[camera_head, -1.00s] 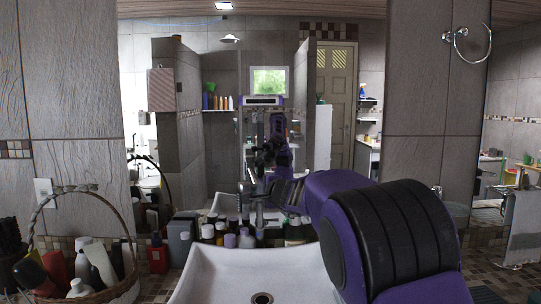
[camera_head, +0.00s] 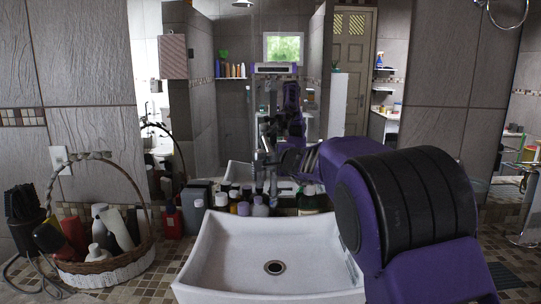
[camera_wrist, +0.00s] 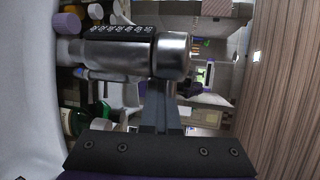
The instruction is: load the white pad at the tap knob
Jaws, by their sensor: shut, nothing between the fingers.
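The chrome tap (camera_wrist: 110,58) lies across the upper left of the wrist view, which is turned sideways. Its rounded metal knob end (camera_wrist: 173,55) is at the upper middle. My gripper (camera_wrist: 160,92) is shut and empty. Its dark fingers run up to the knob and their tips are partly hidden there; I cannot tell whether they touch it. In the head view my arm reaches from the right over the sink to the tap area (camera_head: 262,168), where details are too small to tell. I cannot make out a distinct white pad.
The white sink basin (camera_head: 225,262) is below my arm. Several bottles (camera_head: 245,207) line its back edge before the mirror. A wicker basket (camera_head: 112,268) with bottles stands left. A green bottle (camera_wrist: 75,121) is near my gripper in the wrist view.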

